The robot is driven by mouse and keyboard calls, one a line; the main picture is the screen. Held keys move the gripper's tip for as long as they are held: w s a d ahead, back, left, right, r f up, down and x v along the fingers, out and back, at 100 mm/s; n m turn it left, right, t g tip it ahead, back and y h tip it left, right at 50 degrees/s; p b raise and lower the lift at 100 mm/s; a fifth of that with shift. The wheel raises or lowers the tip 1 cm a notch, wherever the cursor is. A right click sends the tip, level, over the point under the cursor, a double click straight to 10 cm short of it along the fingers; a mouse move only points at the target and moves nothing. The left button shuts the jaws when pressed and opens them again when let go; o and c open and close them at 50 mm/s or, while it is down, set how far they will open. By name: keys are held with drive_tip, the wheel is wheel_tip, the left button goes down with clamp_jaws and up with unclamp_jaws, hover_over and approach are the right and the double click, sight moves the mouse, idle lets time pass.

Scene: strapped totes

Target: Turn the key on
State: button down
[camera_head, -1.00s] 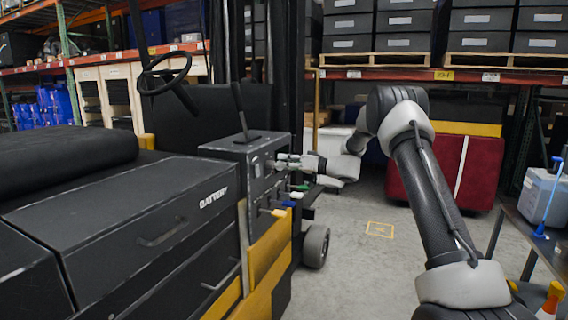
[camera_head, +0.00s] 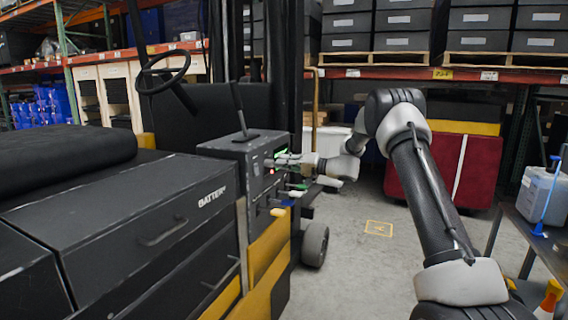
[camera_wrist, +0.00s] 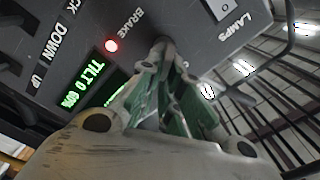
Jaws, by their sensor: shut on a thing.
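The black control panel (camera_head: 245,150) is on the side of the forklift's console, left of my arm in the head view. My gripper (camera_head: 278,161) reaches it from the right, with its fingertips at the panel face. In the wrist view my gripper (camera_wrist: 165,62) has its green-padded fingers closed together on the key at a dark round fitting. The key itself is mostly hidden between the fingers. Beside it, a red lamp (camera_wrist: 111,45) near the word BRAKE glows, and a display (camera_wrist: 92,82) shows lit green text, partly covered by a finger.
Several levers with coloured ends (camera_head: 290,193) stick out of the panel just below my gripper. A white LAMPS switch (camera_wrist: 221,8) is close by. A steering wheel (camera_head: 163,72) stands behind the console. Open floor (camera_head: 350,255) lies between the forklift and my arm.

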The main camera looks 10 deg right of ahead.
idle(0.3)
drive_tip(key=c, duration=1.6)
unclamp_jaws()
drive_tip(key=shift+d, duration=0.15)
drive_tip(key=v, duration=1.1)
drive_tip(key=shift+s+d, duration=0.25)
drive_tip(key=shift+d, duration=0.05)
